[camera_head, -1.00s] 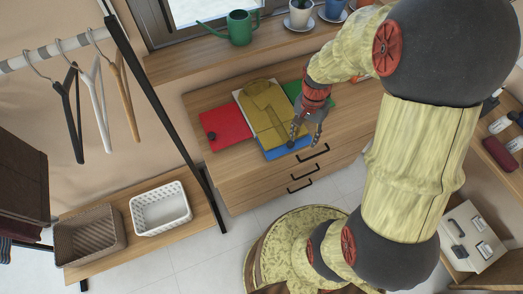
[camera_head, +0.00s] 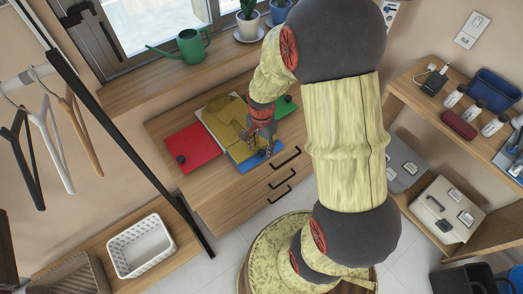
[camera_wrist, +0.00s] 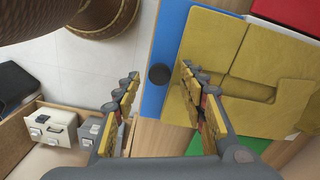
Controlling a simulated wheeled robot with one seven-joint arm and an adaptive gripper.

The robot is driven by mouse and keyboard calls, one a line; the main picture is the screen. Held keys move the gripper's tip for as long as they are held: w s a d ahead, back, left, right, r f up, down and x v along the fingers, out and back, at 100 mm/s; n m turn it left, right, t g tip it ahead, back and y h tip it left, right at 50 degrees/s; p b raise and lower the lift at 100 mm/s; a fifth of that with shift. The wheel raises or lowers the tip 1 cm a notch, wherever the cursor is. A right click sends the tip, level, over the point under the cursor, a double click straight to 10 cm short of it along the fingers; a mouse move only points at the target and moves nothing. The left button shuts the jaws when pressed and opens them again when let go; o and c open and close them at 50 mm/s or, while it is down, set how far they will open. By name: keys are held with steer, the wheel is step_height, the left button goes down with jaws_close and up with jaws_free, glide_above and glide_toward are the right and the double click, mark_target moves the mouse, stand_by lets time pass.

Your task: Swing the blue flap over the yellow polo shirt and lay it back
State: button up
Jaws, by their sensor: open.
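The yellow polo shirt (camera_head: 226,118) lies folded into a narrow shape on the folding board on the dresser top; it also shows in the wrist view (camera_wrist: 218,45). The blue flap (camera_head: 247,164) lies flat at the board's front edge, and the shirt's lower end rests over part of it. In the wrist view the blue flap (camera_wrist: 171,40) carries a round black knob (camera_wrist: 159,75). My gripper (camera_wrist: 160,82) is open and empty above the knob, which shows between the fingertips. In the head view my gripper (camera_head: 263,141) hides part of the flap.
The red flap (camera_head: 197,148) lies flat at the left and the green flap (camera_head: 285,106) at the right, partly behind my arm. A green watering can (camera_head: 191,46) and potted plants stand on the sill behind. A white basket (camera_head: 141,246) sits on the low shelf at left.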

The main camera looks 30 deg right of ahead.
steer(key=shift+f, duration=0.4)
steer(key=shift+c, duration=0.2)
jaws_close()
stand_by(0.6)
